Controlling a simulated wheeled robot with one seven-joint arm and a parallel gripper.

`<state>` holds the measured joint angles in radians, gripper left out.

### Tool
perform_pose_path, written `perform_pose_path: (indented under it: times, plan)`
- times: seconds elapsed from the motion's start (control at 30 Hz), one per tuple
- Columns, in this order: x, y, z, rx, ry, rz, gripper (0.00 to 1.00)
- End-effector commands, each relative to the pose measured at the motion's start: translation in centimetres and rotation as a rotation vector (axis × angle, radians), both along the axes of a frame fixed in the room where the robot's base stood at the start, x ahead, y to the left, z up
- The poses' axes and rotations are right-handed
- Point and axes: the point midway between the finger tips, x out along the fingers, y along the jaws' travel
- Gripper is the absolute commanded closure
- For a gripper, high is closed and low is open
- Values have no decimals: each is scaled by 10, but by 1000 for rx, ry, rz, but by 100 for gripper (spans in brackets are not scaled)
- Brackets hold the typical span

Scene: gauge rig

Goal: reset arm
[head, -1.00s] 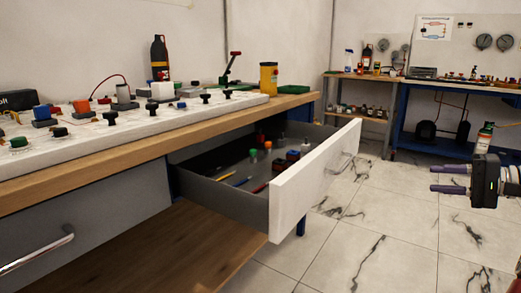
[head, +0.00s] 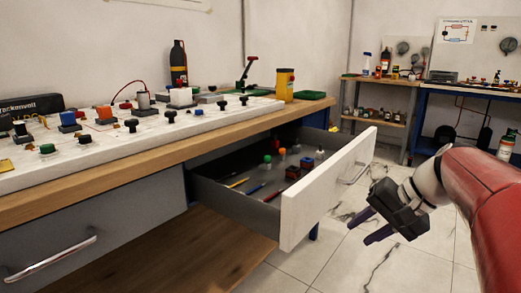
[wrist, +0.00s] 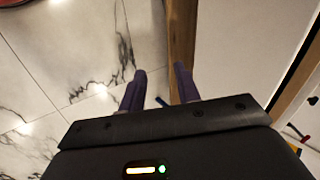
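My gripper (head: 371,226) is at the right of the head view, at the end of my red arm, just in front of and to the right of the open drawer's white front (head: 325,190). Its two purple fingers point left and down, spread apart with nothing between them. In the wrist view the fingers (wrist: 160,90) also stand apart and empty, with the floor and an edge of wood beyond them. I cannot tell from these frames whether the gripper touches the drawer front; a gap seems to show.
The open drawer holds several small items, among them a green-topped piece (head: 267,159) and a red one. The wooden workbench (head: 130,165) bears a white board (head: 150,135) with knobs, a black bottle (head: 179,65) and a yellow canister (head: 285,84). Marble floor lies open at the right.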

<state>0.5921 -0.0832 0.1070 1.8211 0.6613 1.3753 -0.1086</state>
Motion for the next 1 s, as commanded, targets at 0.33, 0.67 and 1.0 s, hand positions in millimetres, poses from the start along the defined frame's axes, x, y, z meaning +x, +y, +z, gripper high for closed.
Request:
perform_pose_path:
  times: [0.33, 0.67, 1.0]
  plan:
    - [-132, 62, -42, -543, -127, 219, 68]
    - [-167, 60, -66, -712, -252, 321, 68]
    - [-167, 60, -66, -711, -251, 320, 68]
